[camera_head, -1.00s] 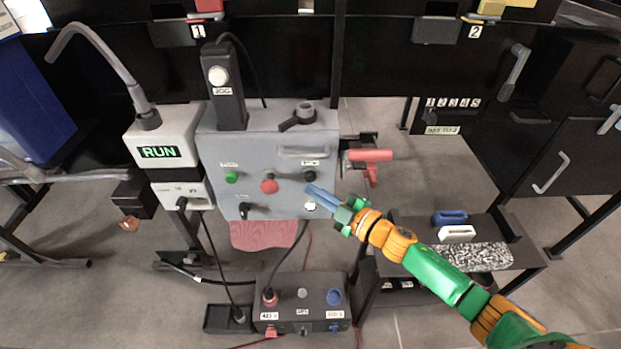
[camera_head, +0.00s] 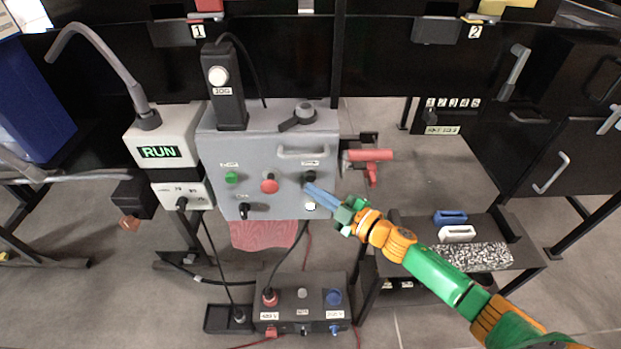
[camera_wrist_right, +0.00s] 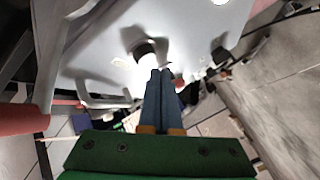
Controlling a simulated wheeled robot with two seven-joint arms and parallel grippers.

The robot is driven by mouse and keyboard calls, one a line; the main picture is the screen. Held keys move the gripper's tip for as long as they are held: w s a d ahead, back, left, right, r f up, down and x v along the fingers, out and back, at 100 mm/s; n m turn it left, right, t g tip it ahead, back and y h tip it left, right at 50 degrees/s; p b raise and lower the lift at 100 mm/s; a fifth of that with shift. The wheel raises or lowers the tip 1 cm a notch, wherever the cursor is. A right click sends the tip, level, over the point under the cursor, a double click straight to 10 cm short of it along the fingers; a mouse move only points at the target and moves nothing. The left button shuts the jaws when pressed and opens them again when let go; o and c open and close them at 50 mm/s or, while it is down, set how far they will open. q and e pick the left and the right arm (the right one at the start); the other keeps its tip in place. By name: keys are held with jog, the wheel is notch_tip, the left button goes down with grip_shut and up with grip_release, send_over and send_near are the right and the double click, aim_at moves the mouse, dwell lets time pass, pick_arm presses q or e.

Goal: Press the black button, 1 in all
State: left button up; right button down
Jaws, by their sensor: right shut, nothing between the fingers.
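The black button (camera_head: 310,176) is on the right of the grey control panel's front, below the panel's handle. My right gripper (camera_head: 308,187) is shut and empty, its blue fingertips just below the button in the head view. In the right wrist view the black button (camera_wrist_right: 145,50) stands out from the panel beside bright glare, just ahead of the shut fingertips (camera_wrist_right: 160,74). I cannot tell whether the tips touch it. My left gripper is out of view.
The panel also carries a green button (camera_head: 231,177), a red button (camera_head: 269,186), a white button (camera_head: 310,206) and a black switch (camera_head: 244,210). A grey handle (camera_head: 303,153) juts out above the black button. A red-handled tool (camera_head: 370,156) hangs to the right.

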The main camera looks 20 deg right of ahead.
jog(key=shift+w, duration=0.15)
jog(key=shift+w+d, duration=0.1)
jog(key=shift+w, duration=0.2)
jog(key=shift+w+d+b, duration=0.2)
jog(key=shift+w+b, duration=0.15)
jog(key=shift+w, duration=0.1)
dwell(1.1)
jog(key=shift+r, duration=0.1)
jog(key=shift+s+a+p, duration=0.3)
jog(key=shift+s+p, duration=0.2)
jog(key=shift+s, duration=0.35)
jog(key=s+p, duration=0.1)
jog(key=s, duration=0.1)
jog(key=s+a+p, duration=0.1)
jog(key=s, duration=0.1)
jog(key=shift+s+a, duration=0.2)
jog(key=shift+s, duration=0.2)
